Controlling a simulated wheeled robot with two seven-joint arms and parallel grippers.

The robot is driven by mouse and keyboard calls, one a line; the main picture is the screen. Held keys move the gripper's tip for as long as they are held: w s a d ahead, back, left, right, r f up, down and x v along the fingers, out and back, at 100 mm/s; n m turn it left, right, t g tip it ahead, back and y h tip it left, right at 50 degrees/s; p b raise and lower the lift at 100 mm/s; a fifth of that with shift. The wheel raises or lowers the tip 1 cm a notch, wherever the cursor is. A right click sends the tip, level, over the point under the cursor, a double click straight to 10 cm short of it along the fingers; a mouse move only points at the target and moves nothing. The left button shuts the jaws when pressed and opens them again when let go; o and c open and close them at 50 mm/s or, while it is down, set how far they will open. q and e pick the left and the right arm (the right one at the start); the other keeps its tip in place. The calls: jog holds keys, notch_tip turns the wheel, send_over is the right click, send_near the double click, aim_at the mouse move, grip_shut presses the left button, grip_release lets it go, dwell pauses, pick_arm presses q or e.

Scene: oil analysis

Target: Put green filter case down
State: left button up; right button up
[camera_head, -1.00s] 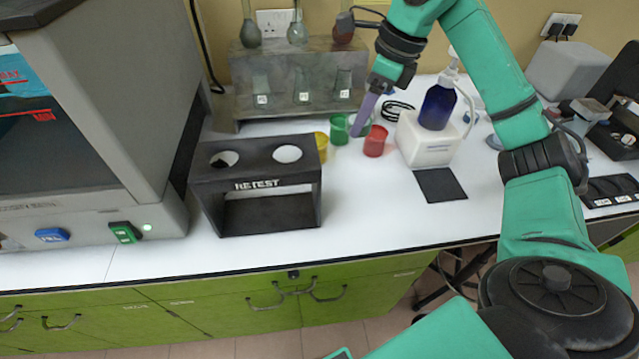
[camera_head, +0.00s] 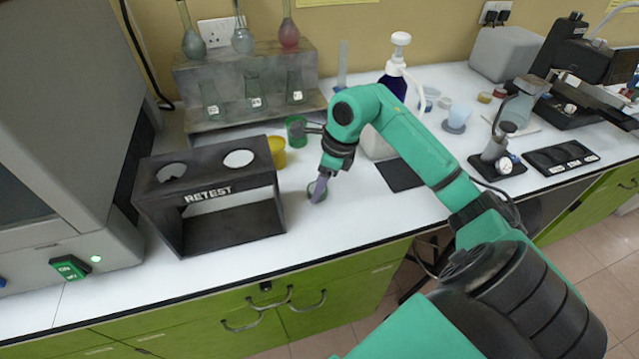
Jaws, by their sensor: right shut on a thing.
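My right gripper (camera_head: 320,186) points down just right of the black retest stand. It is shut on a small green filter case (camera_head: 311,194), at or very near the white bench top; whether the case touches the bench cannot be told. The fingers cover much of this case. Another green case (camera_head: 296,131) stands further back, beside a yellow case (camera_head: 277,151). My left gripper is not in view.
The black retest stand (camera_head: 180,222) with two round holes is left of the gripper. A glassware rack (camera_head: 190,77) stands behind. A dark mat (camera_head: 401,175) lies to the right. The bench front (camera_head: 330,235) is clear.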

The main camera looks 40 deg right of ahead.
jog(key=shift+f, duration=0.15)
jog(key=o, duration=1.3)
